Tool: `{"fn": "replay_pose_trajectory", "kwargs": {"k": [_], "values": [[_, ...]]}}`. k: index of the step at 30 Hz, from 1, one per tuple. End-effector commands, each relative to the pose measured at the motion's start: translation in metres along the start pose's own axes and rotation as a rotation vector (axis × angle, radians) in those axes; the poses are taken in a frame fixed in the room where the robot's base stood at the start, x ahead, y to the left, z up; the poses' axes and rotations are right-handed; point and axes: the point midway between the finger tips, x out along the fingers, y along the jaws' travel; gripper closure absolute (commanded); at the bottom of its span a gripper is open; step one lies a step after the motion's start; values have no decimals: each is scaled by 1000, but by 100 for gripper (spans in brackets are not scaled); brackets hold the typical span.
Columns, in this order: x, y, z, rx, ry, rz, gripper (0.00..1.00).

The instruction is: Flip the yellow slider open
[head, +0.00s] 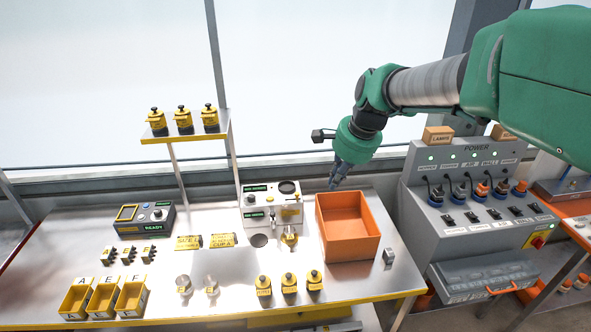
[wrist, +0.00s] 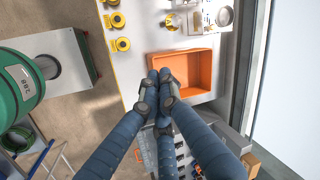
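The white seeder unit (head: 271,206) stands at the back of the bench, with a dark round opening on top and green displays on its front. A small yellow piece with metal on it (head: 290,238) sits just in front of the unit; it also shows at the top of the wrist view (wrist: 171,21). I cannot tell for sure that this is the yellow slider, or its position. My gripper (head: 334,184) hangs in the air near the orange bin, to the right of the unit. In the wrist view my gripper (wrist: 158,74) has its fingertips together with nothing between them.
An orange bin (head: 347,254) stands right of the unit, under or near my gripper. Several yellow-capped bottles (head: 289,284) line the bench's front. Yellow trays marked A, E, F (head: 103,297) are at left. A raised shelf (head: 186,137) holds yellow containers. A grey power panel (head: 478,200) stands right.

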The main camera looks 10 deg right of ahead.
Motion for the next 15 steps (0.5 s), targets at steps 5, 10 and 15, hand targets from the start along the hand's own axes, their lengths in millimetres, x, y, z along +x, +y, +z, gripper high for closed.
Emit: {"fn": "replay_pose_trajectory", "kwargs": {"k": [5, 10, 15], "values": [[17, -25, -21, 110, -27, 8, 100], [36, -46, -39, 215, -50, 15, 100], [58, -65, -57, 322, -73, 23, 100]]}}
